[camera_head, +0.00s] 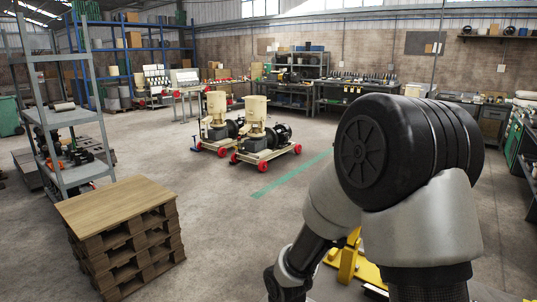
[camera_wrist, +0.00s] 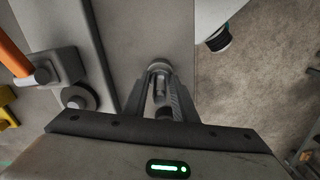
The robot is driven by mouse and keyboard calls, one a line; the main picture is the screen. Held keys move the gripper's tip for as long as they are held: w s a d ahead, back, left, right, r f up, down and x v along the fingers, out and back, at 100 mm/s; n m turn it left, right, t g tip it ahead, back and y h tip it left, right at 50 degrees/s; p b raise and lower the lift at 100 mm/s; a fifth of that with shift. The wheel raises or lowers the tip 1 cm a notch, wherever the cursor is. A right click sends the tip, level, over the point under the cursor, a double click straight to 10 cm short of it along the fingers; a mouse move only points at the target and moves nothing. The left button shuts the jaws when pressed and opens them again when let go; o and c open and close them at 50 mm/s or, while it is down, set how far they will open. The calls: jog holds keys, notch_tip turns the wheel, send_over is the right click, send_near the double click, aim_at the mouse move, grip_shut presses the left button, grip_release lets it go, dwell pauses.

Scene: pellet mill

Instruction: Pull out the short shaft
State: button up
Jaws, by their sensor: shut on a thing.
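In the wrist view, my gripper (camera_wrist: 161,92) reaches from the bottom edge toward a flat grey machine panel (camera_wrist: 128,28). Its fingers are close together and shut on the short shaft (camera_wrist: 159,66), a small round metal piece at the panel. The shaft's rounded end shows just beyond the fingers. The fingers hide much of it, and I cannot tell how deep it sits. In the head view my own arm fills the right side, and neither the gripper nor the shaft shows.
In the wrist view, a grey bracket with an orange bar (camera_wrist: 12,55) and a round knob (camera_wrist: 78,98) stand left of my gripper. A dark-ended cylinder (camera_wrist: 219,40) is at upper right. In the head view, a pallet stack (camera_head: 118,207) stands left, pellet mills (camera_head: 262,133) behind on open floor.

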jog(key=shift+r+p, duration=2.15)
jog(key=shift+r, duration=0.7)
jog(key=shift+o, duration=1.2)
grip_shut()
